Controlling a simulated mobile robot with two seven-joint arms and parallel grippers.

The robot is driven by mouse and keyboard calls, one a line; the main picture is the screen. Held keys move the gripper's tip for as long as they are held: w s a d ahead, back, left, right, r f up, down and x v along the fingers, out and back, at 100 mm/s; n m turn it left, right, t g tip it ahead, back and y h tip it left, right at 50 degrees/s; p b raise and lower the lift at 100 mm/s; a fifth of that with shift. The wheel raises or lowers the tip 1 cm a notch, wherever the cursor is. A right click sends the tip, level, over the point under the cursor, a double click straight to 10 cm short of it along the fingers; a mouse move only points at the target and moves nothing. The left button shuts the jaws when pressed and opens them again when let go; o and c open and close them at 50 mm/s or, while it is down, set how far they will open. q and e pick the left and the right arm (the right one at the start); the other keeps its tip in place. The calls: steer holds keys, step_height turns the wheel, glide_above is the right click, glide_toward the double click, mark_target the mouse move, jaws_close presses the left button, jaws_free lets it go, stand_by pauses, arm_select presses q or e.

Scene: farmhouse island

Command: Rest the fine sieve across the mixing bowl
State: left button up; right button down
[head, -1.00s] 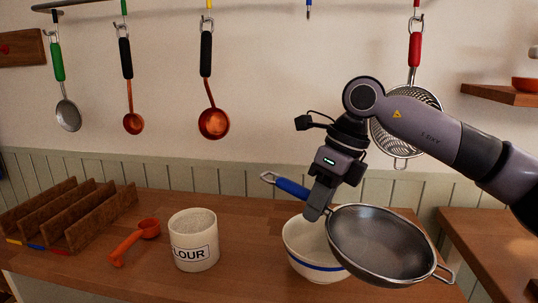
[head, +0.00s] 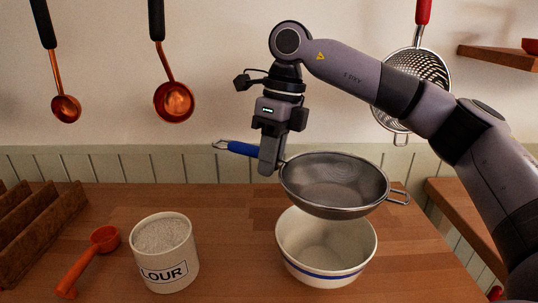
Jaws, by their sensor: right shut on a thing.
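The fine sieve (head: 335,182) has a round mesh, a blue handle to the left and a wire loop at its right end. My right gripper (head: 268,165) is shut on the sieve near where the blue handle meets the rim; the handle passes behind the fingers. The mixing bowl (head: 326,274) is white with a blue band and stands on the wooden counter. The sieve appears held above the bowl, overlapping its back rim in the head view, with the bowl's open inside showing below. My left gripper is not in view.
A flour crock (head: 165,255) stands left of the bowl, with an orange scoop (head: 88,262) beside it. A slotted wooden rack (head: 35,230) is at far left. Copper ladles (head: 173,100) and a red-handled strainer (head: 415,80) hang behind. The counter (head: 232,235) between crock and bowl is clear.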

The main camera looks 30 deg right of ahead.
steer(key=shift+r, duration=0.2)
steer(key=b+x, duration=0.1)
steer(key=x, duration=0.1)
steer(key=d+b+x, duration=0.1)
steer(key=x, duration=0.2)
steer(key=shift+w+f+b, duration=0.1)
steer(key=shift+f+b, duration=0.1)
steer(key=shift+b, duration=0.2)
stand_by(0.4)
steer(key=shift+d+b+x, duration=0.25)
steer(key=shift+b+x, duration=0.45)
steer(key=shift+x, duration=0.45)
steer(key=shift+f, duration=0.1)
